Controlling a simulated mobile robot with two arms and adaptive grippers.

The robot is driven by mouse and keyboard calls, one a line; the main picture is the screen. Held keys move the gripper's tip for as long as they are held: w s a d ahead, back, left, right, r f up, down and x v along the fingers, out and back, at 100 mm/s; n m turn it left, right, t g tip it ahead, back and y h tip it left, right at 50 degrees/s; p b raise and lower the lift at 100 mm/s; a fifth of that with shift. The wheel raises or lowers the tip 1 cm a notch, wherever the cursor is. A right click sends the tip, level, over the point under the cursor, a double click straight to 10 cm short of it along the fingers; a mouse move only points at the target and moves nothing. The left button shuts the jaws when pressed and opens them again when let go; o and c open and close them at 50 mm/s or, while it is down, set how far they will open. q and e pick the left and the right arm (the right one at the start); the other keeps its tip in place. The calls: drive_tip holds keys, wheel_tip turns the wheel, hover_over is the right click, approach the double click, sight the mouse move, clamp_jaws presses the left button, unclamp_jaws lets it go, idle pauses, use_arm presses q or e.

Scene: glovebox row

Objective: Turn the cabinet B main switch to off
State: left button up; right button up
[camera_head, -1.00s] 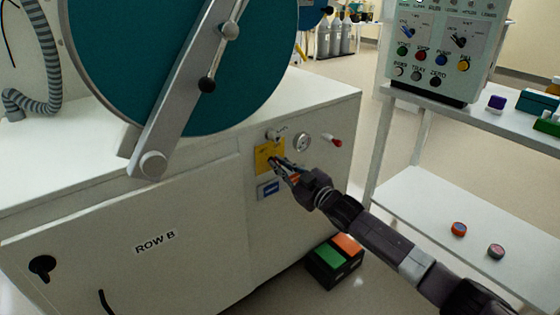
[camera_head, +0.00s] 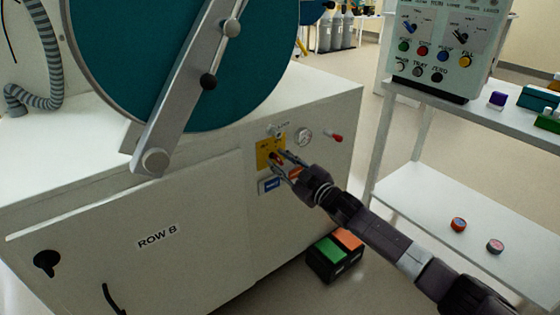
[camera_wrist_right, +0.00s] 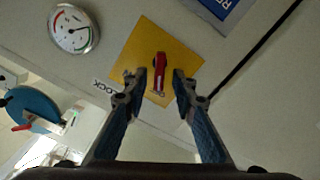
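The cabinet (camera_head: 120,265) marked ROW B carries a yellow switch plate (camera_head: 262,147) on its front. In the right wrist view, a red switch handle (camera_wrist_right: 159,72) sits on the yellow plate (camera_wrist_right: 185,58). The handle stands upright in that picture and lies slantwise to the plate's sides. My right gripper (camera_head: 277,162) is at the plate. Its fingers are apart, with gaps on both sides of the handle's near end, in the right wrist view (camera_wrist_right: 160,82). The plate's printed switch positions cannot be read. My left gripper is not in view.
A round gauge (camera_head: 303,138) and a red-tipped lever (camera_head: 334,136) are right of the plate. A blue label (camera_head: 268,185) is below it. A black box with green and orange tops (camera_head: 332,262) stands on the floor. A white shelf cart (camera_head: 410,205) stands at right.

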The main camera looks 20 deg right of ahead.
drive_tip(key=v, duration=1.2)
idle(0.8)
